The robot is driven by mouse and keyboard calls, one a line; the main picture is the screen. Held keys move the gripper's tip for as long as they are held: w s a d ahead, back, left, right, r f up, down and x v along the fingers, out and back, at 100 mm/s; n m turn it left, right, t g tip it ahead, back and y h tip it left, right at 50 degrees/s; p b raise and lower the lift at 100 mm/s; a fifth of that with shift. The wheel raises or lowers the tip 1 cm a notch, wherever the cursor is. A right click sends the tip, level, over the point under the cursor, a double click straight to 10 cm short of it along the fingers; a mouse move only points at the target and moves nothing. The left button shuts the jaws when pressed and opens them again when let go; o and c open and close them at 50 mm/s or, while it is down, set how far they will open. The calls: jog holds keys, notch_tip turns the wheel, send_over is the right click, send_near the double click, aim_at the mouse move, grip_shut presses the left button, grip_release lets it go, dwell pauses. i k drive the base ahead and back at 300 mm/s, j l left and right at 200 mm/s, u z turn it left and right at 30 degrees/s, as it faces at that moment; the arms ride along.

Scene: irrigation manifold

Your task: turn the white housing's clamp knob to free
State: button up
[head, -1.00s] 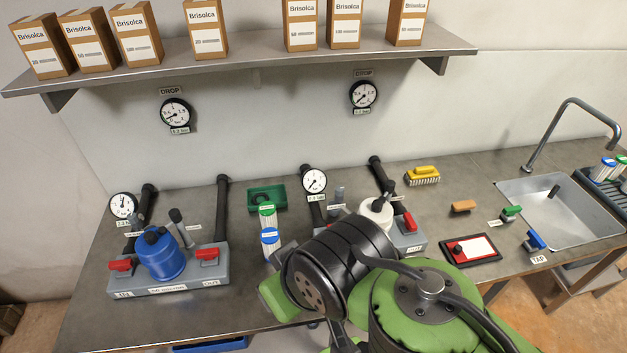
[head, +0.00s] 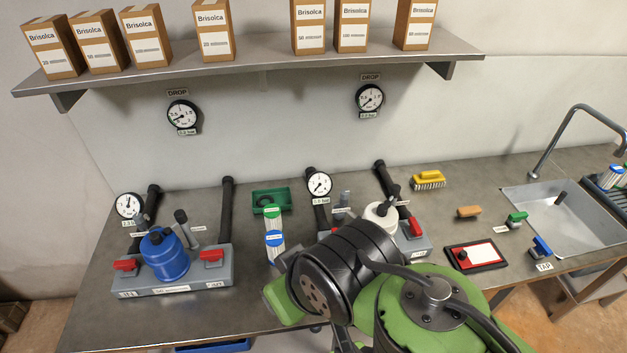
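The white housing (head: 375,222) stands on the right-hand manifold, and its lower part is hidden behind my arm. A dark knob (head: 383,210) shows on its top, with a dark-capped lever standing close behind it. I cannot tell from here which way the clamp knob is turned. My arm's black and green links fill the lower middle of the head view. My gripper itself is not visible, so its distance to the knob cannot be seen.
A blue housing (head: 167,260) sits on the left manifold (head: 218,276) with red valve handles. Striped cartridges (head: 273,247) and a green tray (head: 258,196) stand between the manifolds. Right of my arm are a red-framed panel (head: 492,265), a yellow brush (head: 429,177) and a sink (head: 560,230).

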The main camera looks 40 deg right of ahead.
aim_at(394, 190)
jog(key=z, duration=1.8)
jog(key=i+l+u, duration=0.1)
jog(key=l+u, duration=0.35)
jog(key=l, duration=0.25)
